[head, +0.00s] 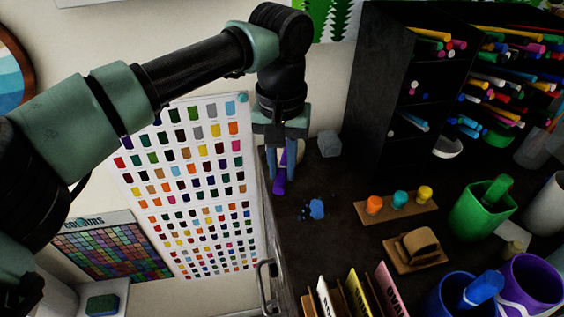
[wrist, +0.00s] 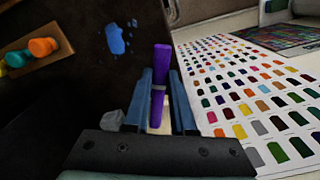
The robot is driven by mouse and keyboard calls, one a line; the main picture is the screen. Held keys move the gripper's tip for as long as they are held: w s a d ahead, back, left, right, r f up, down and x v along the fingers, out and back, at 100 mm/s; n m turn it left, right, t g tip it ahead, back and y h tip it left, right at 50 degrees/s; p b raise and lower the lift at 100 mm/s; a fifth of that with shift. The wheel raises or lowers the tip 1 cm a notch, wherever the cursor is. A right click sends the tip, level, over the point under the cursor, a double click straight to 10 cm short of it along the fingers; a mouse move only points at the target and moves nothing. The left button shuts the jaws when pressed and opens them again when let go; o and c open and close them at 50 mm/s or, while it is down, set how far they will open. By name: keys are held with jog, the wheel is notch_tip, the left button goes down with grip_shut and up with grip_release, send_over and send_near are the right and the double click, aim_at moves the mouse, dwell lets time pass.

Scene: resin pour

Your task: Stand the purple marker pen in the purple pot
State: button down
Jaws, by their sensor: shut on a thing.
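The purple marker pen (wrist: 161,62) is between the two fingers of my gripper (wrist: 162,100) in the wrist view, and the fingers are shut on it. In the head view the pen's purple end (head: 279,185) shows just below my gripper (head: 281,165), over the left edge of the dark counter. I cannot tell whether its tip touches the counter. The pot is out of the wrist view.
A blue pot (head: 447,296) with a blue marker and a green pot (head: 480,212) with a green marker stand near the purple pot. A wooden strip (head: 397,208) with orange, teal and yellow caps, a wooden block (head: 417,248) and upright folders (head: 362,290) lie between. A blue spill (head: 317,208) marks the counter.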

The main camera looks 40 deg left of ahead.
aim_at(281, 172)
jog(key=c, duration=0.8)
grip_release()
jog(key=shift+o, duration=0.2)
notch_tip(281, 172, up, 12)
jog(key=b, duration=0.3)
jog(key=shift+r, duration=0.25)
jog(key=shift+s, duration=0.1)
